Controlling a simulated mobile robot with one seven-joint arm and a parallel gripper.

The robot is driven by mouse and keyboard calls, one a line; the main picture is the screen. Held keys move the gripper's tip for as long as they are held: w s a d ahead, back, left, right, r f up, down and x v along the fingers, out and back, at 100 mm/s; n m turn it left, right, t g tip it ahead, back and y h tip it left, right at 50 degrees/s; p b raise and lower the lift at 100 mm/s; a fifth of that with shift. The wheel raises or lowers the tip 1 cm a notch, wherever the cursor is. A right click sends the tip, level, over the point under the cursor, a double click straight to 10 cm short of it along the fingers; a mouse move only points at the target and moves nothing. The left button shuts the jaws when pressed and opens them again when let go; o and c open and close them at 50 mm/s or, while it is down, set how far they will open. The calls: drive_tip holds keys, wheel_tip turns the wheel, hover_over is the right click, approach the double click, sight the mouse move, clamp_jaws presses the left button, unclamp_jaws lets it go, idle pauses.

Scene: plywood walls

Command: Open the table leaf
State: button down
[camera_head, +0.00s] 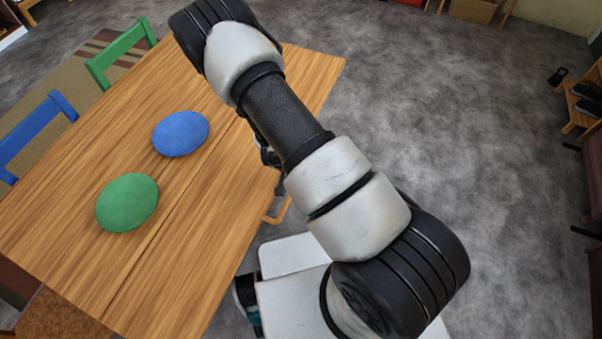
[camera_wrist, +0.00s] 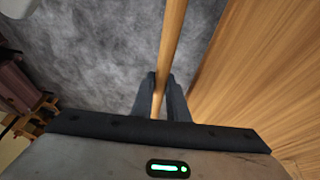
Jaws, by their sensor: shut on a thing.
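The wooden table (camera_head: 60,215) stands at the left in the head view. A long seam runs along its top. The strip right of the seam, which looks like the leaf (camera_head: 185,255), appears level with the rest. A thin wooden handle (camera_head: 280,212) sticks out from the table's right edge. In the wrist view, my gripper (camera_wrist: 160,92) is shut on a thin wooden bar (camera_wrist: 172,40), which looks like this handle. The tabletop wood (camera_wrist: 255,75) is beside it at the right. In the head view my arm hides most of my gripper and part of the table edge.
A blue oval mat (camera_head: 181,133) and a green oval mat (camera_head: 127,203) lie on the table left of the seam. A green chair (camera_head: 120,50) and a blue chair (camera_head: 38,130) stand at the far side. The grey floor (camera_head: 480,130) at the right is clear. A shelf (camera_head: 582,105) stands at the right edge.

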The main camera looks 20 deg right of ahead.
drive_tip(key=shift+w+d+r, duration=0.15)
drive_tip(key=shift+w+r, duration=0.05)
drive_tip(key=shift+w, duration=0.05)
drive_tip(key=c, duration=2)
unclamp_jaws()
drive_tip(key=shift+s, duration=0.15)
drive_tip(key=p+v, duration=0.2)
drive_tip(key=v, duration=1.5)
drive_tip(key=shift+r, duration=0.15)
drive_tip(key=shift+s, duration=0.1)
